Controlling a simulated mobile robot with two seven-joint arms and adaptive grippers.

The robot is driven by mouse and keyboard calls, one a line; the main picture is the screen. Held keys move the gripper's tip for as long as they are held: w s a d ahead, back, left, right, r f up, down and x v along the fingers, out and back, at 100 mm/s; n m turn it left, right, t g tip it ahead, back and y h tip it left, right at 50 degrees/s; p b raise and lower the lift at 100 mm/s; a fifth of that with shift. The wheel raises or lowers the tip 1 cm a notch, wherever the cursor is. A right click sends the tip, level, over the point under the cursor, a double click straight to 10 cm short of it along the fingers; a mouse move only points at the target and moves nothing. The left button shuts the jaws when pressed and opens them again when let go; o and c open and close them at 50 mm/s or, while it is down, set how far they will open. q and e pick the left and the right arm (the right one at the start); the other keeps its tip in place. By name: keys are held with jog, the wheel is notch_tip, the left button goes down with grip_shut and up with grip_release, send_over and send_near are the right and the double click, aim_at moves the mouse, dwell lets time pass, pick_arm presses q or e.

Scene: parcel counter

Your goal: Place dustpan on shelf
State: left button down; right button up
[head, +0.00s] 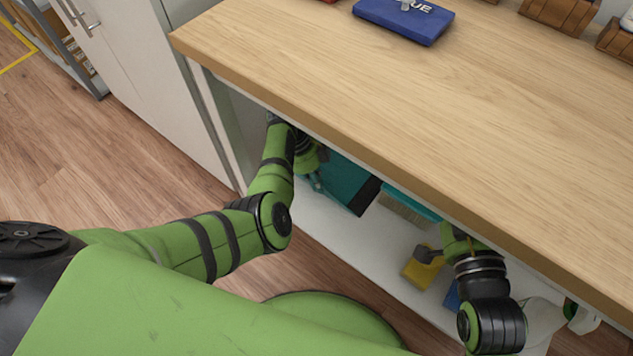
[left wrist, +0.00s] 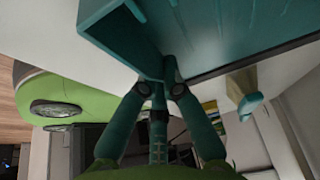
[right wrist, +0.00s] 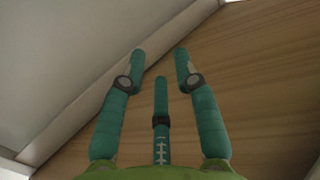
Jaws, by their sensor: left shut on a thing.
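The teal dustpan (head: 345,182) is under the counter top, over the white lower shelf (head: 318,222) at its left part. A dark lip edges it. In the left wrist view the dustpan (left wrist: 120,35) fills the top of the picture. My left gripper (head: 316,168) reaches in under the counter edge; in the left wrist view its fingers (left wrist: 163,72) are closed on the dustpan's edge. Whether the dustpan touches the shelf I cannot tell. My right gripper (right wrist: 160,55) is open and empty, facing a wood-coloured surface; the counter edge hides it in the head view.
A teal brush with pale bristles (head: 400,208) is right of the dustpan, then a yellow item (head: 421,270) and a blue item (head: 452,297). The wooden counter top (head: 330,70) overhangs the shelf; a blue box (head: 404,20) lies on it. A white cabinet (head: 140,75) stands left.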

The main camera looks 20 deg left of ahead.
pick_arm(q)
jog(key=c, duration=1.4)
grip_release()
